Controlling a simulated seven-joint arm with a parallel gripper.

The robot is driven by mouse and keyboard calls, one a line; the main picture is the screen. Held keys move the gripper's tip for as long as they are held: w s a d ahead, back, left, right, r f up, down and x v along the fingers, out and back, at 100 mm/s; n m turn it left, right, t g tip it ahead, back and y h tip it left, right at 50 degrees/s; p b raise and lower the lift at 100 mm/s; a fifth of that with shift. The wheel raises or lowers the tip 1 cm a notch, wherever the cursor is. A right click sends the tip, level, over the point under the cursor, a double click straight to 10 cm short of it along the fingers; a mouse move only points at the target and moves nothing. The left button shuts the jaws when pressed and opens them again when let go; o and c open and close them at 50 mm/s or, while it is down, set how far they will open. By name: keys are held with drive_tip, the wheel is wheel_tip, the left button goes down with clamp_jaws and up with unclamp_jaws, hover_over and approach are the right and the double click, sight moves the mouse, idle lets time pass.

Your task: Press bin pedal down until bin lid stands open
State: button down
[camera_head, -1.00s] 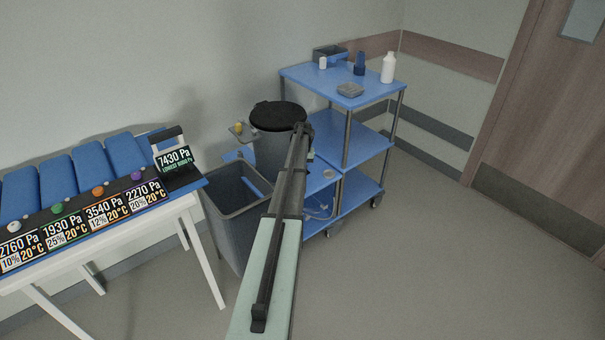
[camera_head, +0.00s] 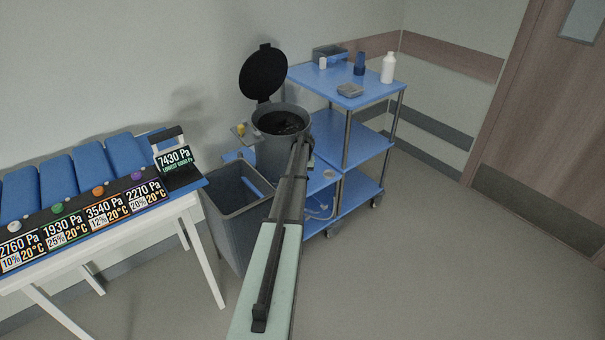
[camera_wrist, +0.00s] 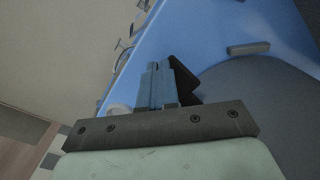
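In the wrist view, the bin's grey round body (camera_wrist: 265,115) fills the right side. My gripper (camera_wrist: 158,68) is shut, its two fingers side by side with nothing seen between them. A dark piece (camera_wrist: 185,78), perhaps the pedal, shows just behind the fingers; I cannot tell whether they touch.
A blue trolley (camera_head: 345,88) with bottles and a box stands right of the bin. An open grey bin (camera_head: 235,195) stands in front left. A white table (camera_head: 190,205) with blue pads and pressure displays is at left. The floor (camera_head: 430,270) at right is clear.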

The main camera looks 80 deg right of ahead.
drive_tip(key=shift+f, duration=0.35)
wheel_tip(320, 180, up, 5)
drive_tip(key=shift+r, duration=0.1)
idle(0.4)
idle(0.4)
